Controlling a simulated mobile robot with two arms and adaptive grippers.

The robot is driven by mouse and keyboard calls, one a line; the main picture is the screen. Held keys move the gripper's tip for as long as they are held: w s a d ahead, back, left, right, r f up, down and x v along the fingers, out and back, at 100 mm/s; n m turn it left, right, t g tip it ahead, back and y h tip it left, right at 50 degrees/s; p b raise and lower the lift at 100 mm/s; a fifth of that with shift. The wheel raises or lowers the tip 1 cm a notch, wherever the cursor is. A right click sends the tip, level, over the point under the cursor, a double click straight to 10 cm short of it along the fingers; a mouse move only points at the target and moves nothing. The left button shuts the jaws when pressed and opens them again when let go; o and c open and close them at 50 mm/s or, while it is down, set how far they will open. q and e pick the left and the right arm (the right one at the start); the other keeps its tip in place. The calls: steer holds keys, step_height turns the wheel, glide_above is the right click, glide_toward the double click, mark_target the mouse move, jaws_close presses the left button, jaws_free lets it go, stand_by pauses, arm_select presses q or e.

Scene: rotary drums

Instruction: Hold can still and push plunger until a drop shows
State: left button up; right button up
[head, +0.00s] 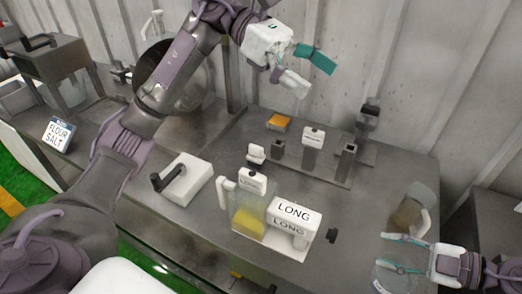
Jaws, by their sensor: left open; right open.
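No part is plainly marked as the can or the plunger. A clear container with yellow contents (248,222) stands upright at the table's centre, with a white labelled top and a white handle-like part on its left. My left gripper (304,71) is open and empty, high above the back of the table and well apart from it. My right gripper (382,252) is open at the right, near a clear vessel with brownish contents (408,212). Another clear round shape shows under its fingers; I cannot tell whether they touch it.
A white block marked LONG (293,220) stands against the yellow container's right side. A white box with a black crank (184,182) is to the left. Several small posts and an orange-topped block (278,122) stand behind. A FLOUR SALT sign (59,134) is far left.

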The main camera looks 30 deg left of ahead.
arm_select(q)
step_height(320, 180, down, 4)
steer(key=s+y, duration=0.1)
steer(key=y, duration=0.2)
steer(key=t+y, duration=0.2)
steer(key=y, duration=0.9)
glide_above(261, 196)
steer(key=w, duration=0.1)
steer(key=shift+n, duration=0.4)
steer(key=f, duration=1.2)
steer(key=shift+a+f, duration=0.3)
step_height(261, 196, down, 14)
steer(key=shift+r, duration=0.1)
steer(key=c, duration=1.2)
steer(key=shift+c, duration=0.2)
arm_select(e)
steer(key=shift+f, duration=0.15)
steer(key=shift+c, duration=0.2)
